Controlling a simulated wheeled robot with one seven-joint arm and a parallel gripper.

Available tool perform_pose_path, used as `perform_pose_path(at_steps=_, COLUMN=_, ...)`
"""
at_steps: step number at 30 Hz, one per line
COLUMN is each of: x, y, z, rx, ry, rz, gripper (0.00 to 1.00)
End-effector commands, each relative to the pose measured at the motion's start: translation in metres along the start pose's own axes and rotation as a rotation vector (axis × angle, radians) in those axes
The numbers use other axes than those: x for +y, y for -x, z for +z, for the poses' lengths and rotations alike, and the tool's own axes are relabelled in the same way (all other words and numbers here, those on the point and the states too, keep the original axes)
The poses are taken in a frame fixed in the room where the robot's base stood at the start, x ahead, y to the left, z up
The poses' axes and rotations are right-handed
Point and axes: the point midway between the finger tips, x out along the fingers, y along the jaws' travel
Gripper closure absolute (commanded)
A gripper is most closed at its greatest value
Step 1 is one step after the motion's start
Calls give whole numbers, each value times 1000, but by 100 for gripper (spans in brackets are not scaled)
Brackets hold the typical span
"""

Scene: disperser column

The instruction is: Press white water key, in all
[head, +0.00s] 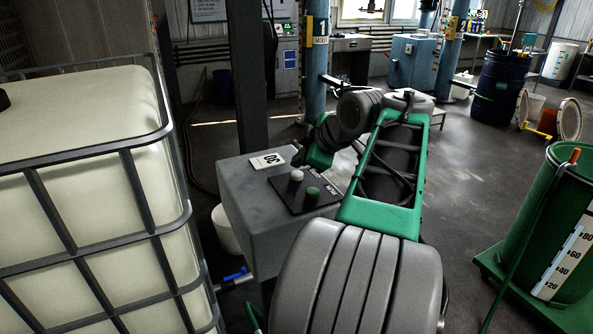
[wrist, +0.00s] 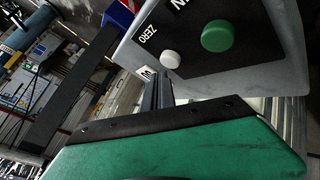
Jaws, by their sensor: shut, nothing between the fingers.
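A white round key (head: 296,175) stands on the black panel of a grey box. In the wrist view the white key (wrist: 170,59) sits beside the word ZERO. A larger green key (head: 312,191) is next to it, also seen in the wrist view (wrist: 221,36).
The grey box (head: 240,205) carries a white plate marked 30 (head: 267,160). A caged pale tank (head: 85,180) stands close on the left, with a blue-handled valve (head: 236,275) beside it. A green drum (head: 560,220) stands right. Open floor (head: 470,190) lies between.

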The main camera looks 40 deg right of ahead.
Motion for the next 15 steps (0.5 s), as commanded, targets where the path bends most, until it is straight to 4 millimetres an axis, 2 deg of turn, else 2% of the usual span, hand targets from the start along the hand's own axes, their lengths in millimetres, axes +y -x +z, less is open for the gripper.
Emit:
perform_pose_path(at_steps=8, x=1, y=2, z=-1, rx=0, ry=1, rz=0, gripper=100)
perform_pose_path(at_steps=15, x=14, y=19, z=-14, rx=1, ry=2, rz=0, gripper=100)
